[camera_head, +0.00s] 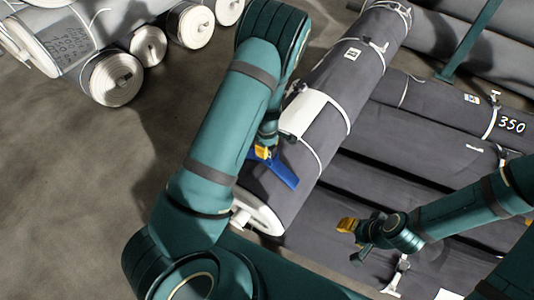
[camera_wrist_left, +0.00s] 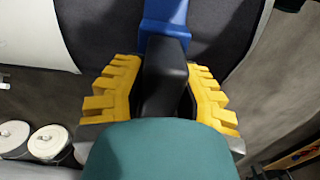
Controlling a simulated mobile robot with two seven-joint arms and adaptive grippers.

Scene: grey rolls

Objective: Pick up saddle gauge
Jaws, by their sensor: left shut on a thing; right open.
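The saddle gauge shows as a blue piece (camera_head: 279,170) lying against the upper surface of a grey roll (camera_head: 330,85) in the head view. In the left wrist view its blue part (camera_wrist_left: 166,20) leads to a black grip (camera_wrist_left: 163,75) between the yellow finger pads. My left gripper (camera_head: 263,153) is shut on the black grip. The forearm hides part of the gauge in the head view. My right gripper (camera_head: 352,238) is open and empty, over the dark rolls at the lower right.
Grey rolls with white ends (camera_head: 116,78) lie at the upper left. More dark rolls (camera_head: 430,140), one marked 350, lie at the right beside a teal post (camera_head: 470,40). Bare concrete floor (camera_head: 70,190) is open at the left.

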